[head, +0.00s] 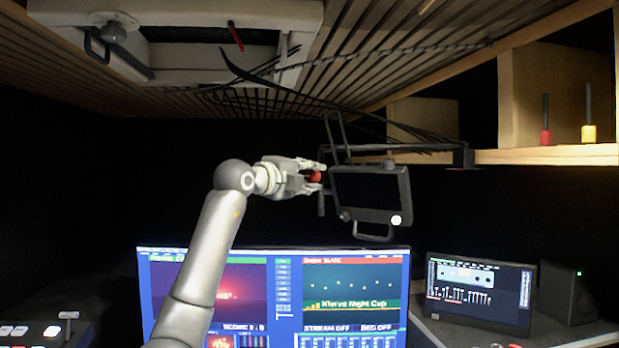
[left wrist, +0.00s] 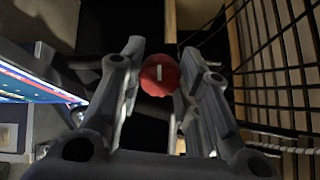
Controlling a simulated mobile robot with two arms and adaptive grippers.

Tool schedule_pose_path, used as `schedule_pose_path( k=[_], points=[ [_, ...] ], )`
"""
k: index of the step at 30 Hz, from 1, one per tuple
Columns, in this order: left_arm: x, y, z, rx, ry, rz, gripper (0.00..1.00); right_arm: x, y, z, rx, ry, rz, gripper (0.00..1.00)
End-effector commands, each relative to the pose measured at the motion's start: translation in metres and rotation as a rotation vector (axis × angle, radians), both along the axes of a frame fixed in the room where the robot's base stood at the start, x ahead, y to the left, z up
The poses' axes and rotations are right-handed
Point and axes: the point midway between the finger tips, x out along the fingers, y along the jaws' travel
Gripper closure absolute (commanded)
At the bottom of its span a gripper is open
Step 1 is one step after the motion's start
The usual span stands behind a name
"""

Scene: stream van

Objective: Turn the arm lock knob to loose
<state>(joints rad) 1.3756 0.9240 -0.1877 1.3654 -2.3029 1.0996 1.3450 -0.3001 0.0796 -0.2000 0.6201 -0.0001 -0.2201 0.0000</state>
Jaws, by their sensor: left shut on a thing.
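The arm lock knob (head: 315,177) is red and sits at the left side of a small dark monitor (head: 370,192) on a black arm. In the left wrist view the knob (left wrist: 159,75) is a round red cap with a short white mark, upright in that picture. My left gripper (head: 312,176) reaches it from the left and is shut on it. In the left wrist view its fingers (left wrist: 158,82) stand on both sides of the knob. My right gripper shows in neither view.
A black arm (head: 400,149) carries the monitor under the wooden shelf (head: 545,155). Cables (head: 270,88) hang from the slatted ceiling above. A large screen (head: 275,290) stands below my left arm. A smaller screen (head: 478,292) and a speaker (head: 568,292) stand at the right.

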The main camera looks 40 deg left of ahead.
Motion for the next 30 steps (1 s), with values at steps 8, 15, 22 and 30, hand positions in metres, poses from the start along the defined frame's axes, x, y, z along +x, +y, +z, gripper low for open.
schedule_pose_path(
  k=[8, 15, 22, 30],
  points=[
    [0.0, 0.001, 0.0, 0.0, 0.0, 0.002, 0.93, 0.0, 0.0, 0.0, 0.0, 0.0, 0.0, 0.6],
    [0.0, 0.0, 0.0, 0.001, 0.0, 0.001, 0.6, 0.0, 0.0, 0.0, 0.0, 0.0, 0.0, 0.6],
    [-0.003, 0.0, 0.0, 0.002, 0.0, 0.001, 0.6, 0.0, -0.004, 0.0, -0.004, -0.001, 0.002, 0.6],
    [-0.037, -0.002, -0.001, 0.005, 0.002, 0.003, 0.6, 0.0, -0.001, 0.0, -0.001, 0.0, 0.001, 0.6]
  ],
)
